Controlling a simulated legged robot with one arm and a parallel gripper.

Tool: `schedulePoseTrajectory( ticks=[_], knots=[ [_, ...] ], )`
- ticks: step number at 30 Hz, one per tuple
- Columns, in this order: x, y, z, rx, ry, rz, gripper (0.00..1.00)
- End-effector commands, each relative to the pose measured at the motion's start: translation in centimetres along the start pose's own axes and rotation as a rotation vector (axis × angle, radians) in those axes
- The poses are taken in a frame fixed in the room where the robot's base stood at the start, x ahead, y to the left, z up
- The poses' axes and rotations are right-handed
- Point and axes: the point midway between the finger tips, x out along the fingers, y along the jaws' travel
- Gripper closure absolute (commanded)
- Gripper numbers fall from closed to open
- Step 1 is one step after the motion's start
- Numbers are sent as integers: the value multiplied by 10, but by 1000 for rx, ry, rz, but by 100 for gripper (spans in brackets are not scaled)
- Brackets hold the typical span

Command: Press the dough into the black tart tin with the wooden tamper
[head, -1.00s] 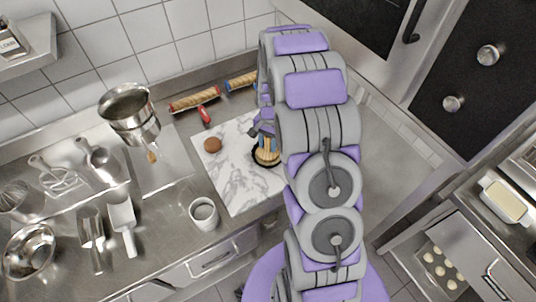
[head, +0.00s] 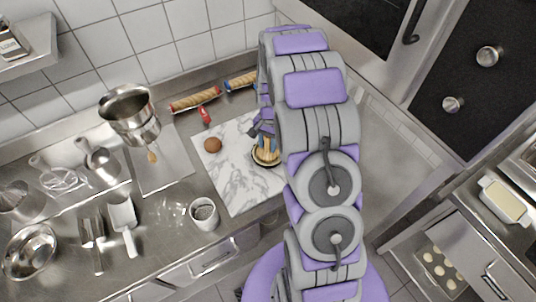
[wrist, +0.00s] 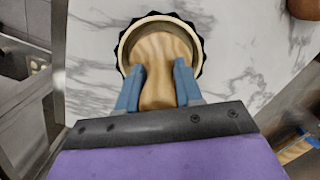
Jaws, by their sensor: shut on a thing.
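The black tart tin (wrist: 203,58) with a fluted rim sits on the marble board; it also shows in the head view (head: 278,163). A pale ring of dough (wrist: 124,42) lines the inside of its rim. My gripper (wrist: 160,75) is shut on the wooden tamper (wrist: 160,48), one blue finger on each side. The tamper's wide end is inside the tin; its contact with the dough underneath is hidden. In the head view my gripper (head: 263,130) and the tamper (head: 267,148) are above the tin, partly behind my arm.
The marble board (head: 235,185) has free room at left and front. A brown ball (head: 212,145) lies on it. Rolling pins (head: 195,99) and a red-handled tool (head: 205,116) lie behind. A white cup (head: 204,214) stands front left. Metal utensils and bowls crowd the left counter.

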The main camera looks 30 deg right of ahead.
Motion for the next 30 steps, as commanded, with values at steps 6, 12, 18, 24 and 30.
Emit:
schedulePoseTrajectory(
  ticks=[6, 12, 18, 24, 30],
  knots=[
    [-19, 0, 2, 0, 6, -4, 100],
    [-34, 0, 3, 0, 5, -3, 100],
    [-48, 0, 5, 0, 3, -2, 100],
    [-62, 0, 7, 0, 5, -3, 100],
    [-77, 0, 8, 0, 7, -5, 100]
  ],
)
